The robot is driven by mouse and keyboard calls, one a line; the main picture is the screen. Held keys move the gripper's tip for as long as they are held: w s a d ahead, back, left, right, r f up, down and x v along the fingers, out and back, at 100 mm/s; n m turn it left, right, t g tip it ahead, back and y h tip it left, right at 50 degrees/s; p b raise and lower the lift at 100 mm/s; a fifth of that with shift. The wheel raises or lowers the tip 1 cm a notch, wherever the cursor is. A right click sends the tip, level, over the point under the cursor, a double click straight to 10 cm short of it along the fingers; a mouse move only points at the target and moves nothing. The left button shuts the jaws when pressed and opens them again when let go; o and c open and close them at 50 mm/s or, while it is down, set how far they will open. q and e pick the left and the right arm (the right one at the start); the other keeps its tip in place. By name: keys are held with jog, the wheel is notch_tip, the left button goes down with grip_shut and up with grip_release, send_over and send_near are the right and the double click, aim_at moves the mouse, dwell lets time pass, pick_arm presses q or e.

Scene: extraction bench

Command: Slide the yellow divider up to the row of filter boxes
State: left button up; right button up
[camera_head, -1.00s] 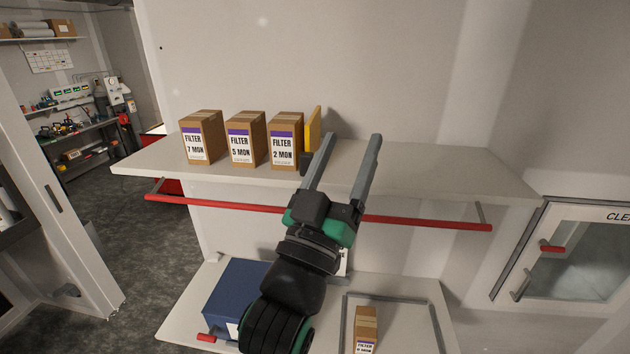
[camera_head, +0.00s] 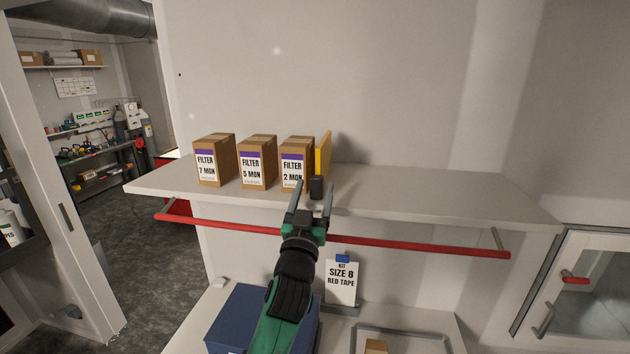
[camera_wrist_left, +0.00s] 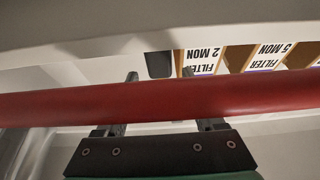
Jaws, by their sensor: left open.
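The yellow divider (camera_head: 323,155) stands upright on the upper shelf, just right of the FILTER 2 MON box (camera_head: 296,164), touching or nearly so. A dark block (camera_head: 317,187) sits at its front foot. The FILTER 5 MON box (camera_head: 257,162) and FILTER 7 MON box (camera_head: 213,160) stand to the left in the same row, with gaps between them. My left gripper (camera_head: 311,190) is open and empty, in front of the shelf edge below the divider's dark block. In the left wrist view the dark block (camera_wrist_left: 159,65) shows beyond the fingers. My right gripper is not in view.
A red rail (camera_head: 400,243) runs along the shelf front, and crosses the left wrist view (camera_wrist_left: 150,101). The shelf (camera_head: 430,188) is clear right of the divider. Below are a blue bin (camera_head: 236,312), a SIZE 8 RED TAPE card (camera_head: 341,284) and a grey-framed tray (camera_head: 400,332).

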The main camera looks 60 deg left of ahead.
pick_arm(q)
jog(key=shift+w+a+r+t, duration=0.3)
jog(key=shift+w+a, duration=0.15)
jog(key=shift+a, duration=0.15)
jog(key=shift+c, duration=0.2)
grip_shut()
dwell(0.9)
